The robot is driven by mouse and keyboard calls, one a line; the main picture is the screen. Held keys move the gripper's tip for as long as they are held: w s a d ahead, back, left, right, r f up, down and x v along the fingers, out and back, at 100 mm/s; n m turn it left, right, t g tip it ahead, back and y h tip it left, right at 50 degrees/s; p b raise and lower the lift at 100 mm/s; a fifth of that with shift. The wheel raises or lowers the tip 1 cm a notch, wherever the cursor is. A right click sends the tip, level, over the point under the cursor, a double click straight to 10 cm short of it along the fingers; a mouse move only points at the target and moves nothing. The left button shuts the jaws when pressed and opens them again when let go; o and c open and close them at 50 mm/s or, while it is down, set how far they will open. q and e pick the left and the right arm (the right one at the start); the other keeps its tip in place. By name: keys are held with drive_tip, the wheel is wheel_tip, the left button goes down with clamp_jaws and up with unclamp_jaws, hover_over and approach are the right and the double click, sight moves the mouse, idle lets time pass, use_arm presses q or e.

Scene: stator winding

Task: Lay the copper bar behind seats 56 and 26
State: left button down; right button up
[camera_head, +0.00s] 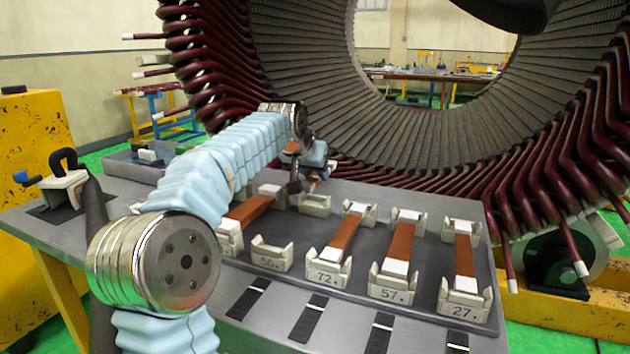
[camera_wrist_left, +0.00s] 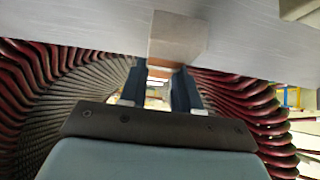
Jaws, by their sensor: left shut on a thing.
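My left gripper (camera_head: 295,185) is low over the back edge of the table, close to the stator, and partly hidden by its wrist. In the left wrist view its dark fingers (camera_wrist_left: 160,90) close on a copper bar (camera_wrist_left: 170,58) with a pale end; most of the bar is hidden. The front seat marked 56 (camera_head: 270,258) and the seat behind it (camera_head: 315,205) are empty. Left of it, another copper bar (camera_head: 246,212) lies across a pair of seats; the front one's label is covered by my arm. My right gripper is not in view.
Copper bars lie on seats 72 (camera_head: 326,272), 57 (camera_head: 392,288) and 27 (camera_head: 464,304). The large stator (camera_head: 300,60) with dark red windings rises directly behind the table (camera_head: 255,325). A clamp-like tool (camera_head: 65,185) stands at the table's left. Black strips line the front.

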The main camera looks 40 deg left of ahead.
sight(311, 180)
use_arm(q)
drive_tip(key=shift+f, duration=1.15)
drive_tip(key=shift+s+d+f+b, duration=0.1)
drive_tip(key=shift+f+b, duration=0.2)
drive_tip(key=shift+f, duration=0.05)
drive_tip(key=c, duration=0.8)
unclamp_jaws()
drive_tip(key=shift+d+f, duration=0.1)
drive_tip(key=shift+s+f, duration=0.1)
drive_tip(key=shift+r+p, duration=0.35)
drive_tip(key=shift+s+a+r, duration=0.2)
drive_tip(key=shift+s+r, duration=0.05)
drive_tip(key=v, duration=1.1)
drive_tip(key=shift+r, duration=0.35)
